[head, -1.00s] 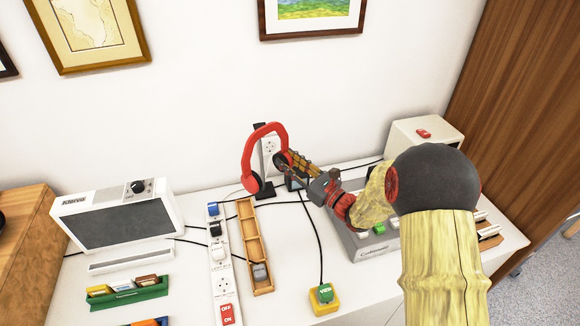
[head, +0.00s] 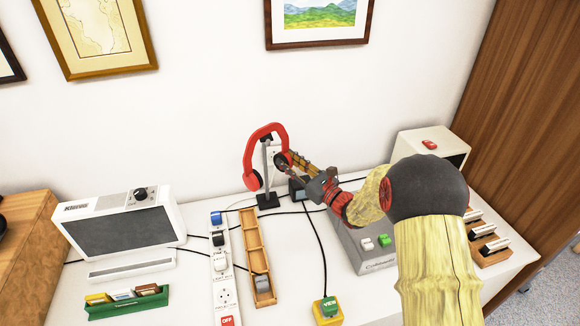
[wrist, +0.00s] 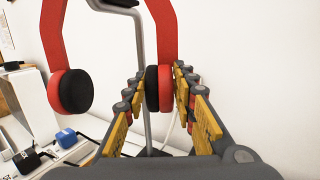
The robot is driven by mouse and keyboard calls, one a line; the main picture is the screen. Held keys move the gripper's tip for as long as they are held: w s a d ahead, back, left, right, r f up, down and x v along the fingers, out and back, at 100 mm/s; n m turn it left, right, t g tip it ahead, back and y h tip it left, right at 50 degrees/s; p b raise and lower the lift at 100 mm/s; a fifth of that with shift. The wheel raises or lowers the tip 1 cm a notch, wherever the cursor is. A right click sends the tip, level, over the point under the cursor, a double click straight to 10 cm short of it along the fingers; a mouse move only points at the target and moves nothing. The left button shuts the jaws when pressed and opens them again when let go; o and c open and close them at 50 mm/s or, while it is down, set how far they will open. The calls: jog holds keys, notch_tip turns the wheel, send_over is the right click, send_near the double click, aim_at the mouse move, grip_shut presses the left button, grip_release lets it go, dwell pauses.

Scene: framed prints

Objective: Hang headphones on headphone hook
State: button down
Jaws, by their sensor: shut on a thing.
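Red headphones (head: 249,158) with black ear pads hang upright, band uppermost. My gripper (head: 285,160) is shut on their right ear cup, also seen between the fingers in the wrist view (wrist: 158,88). The left ear cup (wrist: 70,91) hangs free. The headphone hook is a grey post (head: 265,178) on a black base (head: 267,201), near the wall. Its top arm (wrist: 122,4) shows inside the band's opening, between the two cups. The band's top is cut off in the wrist view, so I cannot tell whether it touches the hook.
A wall socket (head: 273,152) is behind the headphones. A power strip (head: 222,265), a wooden tray (head: 247,232) and a yellow button box (head: 327,310) are in front. A grey device (head: 362,236) sits below my arm. A white radio (head: 118,222) is left. Cables cross the desk.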

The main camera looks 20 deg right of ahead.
jog(key=shift+w+f, duration=0.2)
jog(key=shift+w, duration=0.3)
jog(key=shift+w+f+b, duration=0.3)
jog(key=shift+f+b, duration=0.15)
jog(key=shift+f, duration=0.05)
jog(key=shift+w+f+b, duration=0.25)
jog(key=shift+f+b, duration=0.2)
jog(key=shift+f, duration=0.05)
jog(key=c, duration=1.4)
grip_release()
jog(key=shift+f, duration=0.1)
